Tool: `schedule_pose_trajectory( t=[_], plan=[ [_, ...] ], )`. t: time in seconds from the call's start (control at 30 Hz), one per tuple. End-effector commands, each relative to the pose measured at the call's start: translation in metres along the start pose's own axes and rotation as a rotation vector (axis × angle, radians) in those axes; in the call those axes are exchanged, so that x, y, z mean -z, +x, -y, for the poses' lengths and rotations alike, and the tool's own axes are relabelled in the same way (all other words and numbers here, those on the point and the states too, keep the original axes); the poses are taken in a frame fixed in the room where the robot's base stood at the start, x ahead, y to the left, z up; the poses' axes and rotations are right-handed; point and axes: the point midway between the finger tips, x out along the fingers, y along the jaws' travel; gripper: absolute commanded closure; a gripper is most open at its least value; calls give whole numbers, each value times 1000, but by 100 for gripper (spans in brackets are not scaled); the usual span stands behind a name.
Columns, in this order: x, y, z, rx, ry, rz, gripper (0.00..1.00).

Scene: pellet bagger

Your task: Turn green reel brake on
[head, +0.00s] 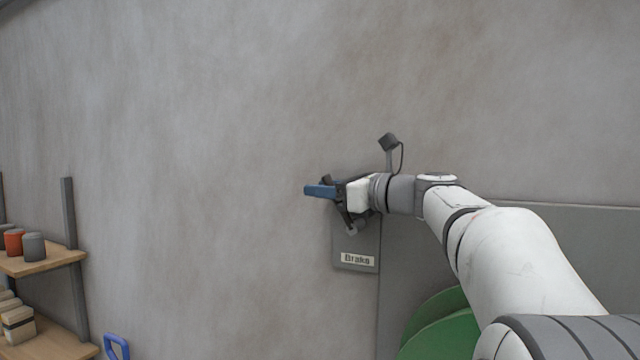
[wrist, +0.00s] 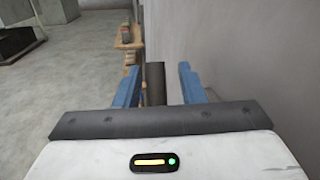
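A grey panel (head: 356,245) with a label reading "Brake" is on the wall, left of the green reel (head: 440,330). My gripper (head: 320,191) is in front of the panel's upper part and hides it in the head view. In the wrist view, the two blue fingers of my gripper (wrist: 159,87) are apart. A dark upright bar (wrist: 155,84), which looks like the brake's handle, shows between them with a gap on each side. The wrist view does not show clearly how deep the bar sits between the fingers.
A wooden shelf (head: 45,262) with a red and a grey container stands at the lower left. A blue handle (head: 117,346) shows near the bottom edge. The wall (head: 220,130) runs close along the right in the wrist view. The space left of my gripper is clear.

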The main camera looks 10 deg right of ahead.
Motion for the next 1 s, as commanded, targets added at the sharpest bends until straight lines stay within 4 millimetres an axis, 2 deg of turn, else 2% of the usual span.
schedule_pose_trajectory(
  t=[0.33, 0.77, 1.0],
  plan=[
    [1, 5, 1, 3, -1, -1, 64],
    [1, 4, 1, 4, -1, -1, 99],
    [0, 4, 2, 5, -1, -1, 100]
  ],
)
